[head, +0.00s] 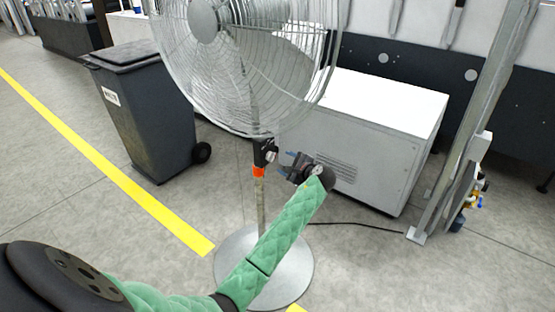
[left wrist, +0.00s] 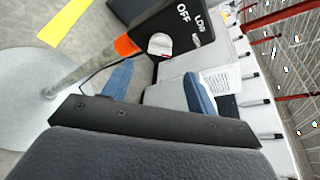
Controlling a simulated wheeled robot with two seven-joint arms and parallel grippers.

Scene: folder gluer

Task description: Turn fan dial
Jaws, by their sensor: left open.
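The pedestal fan (head: 225,60) stands upright on a round metal base (head: 300,262) in the middle of the head view. Its black control box (head: 262,150) sits on the pole below the cage, above an orange collar (head: 258,171). In the left wrist view, the pale dial (left wrist: 159,44) is on the control box (left wrist: 180,30), beside the printed words OFF and LOW. My left gripper (head: 286,164) is open and empty, just right of the control box. Its blue fingertips (left wrist: 160,88) are apart, with the dial ahead between them and not touched. My right gripper is not in view.
A dark wheeled bin (head: 145,115) stands left of the fan. A white-topped cabinet (head: 365,140) stands behind my gripper, and a metal post (head: 465,150) is at the right. A yellow line (head: 110,165) crosses the floor, which is mostly clear.

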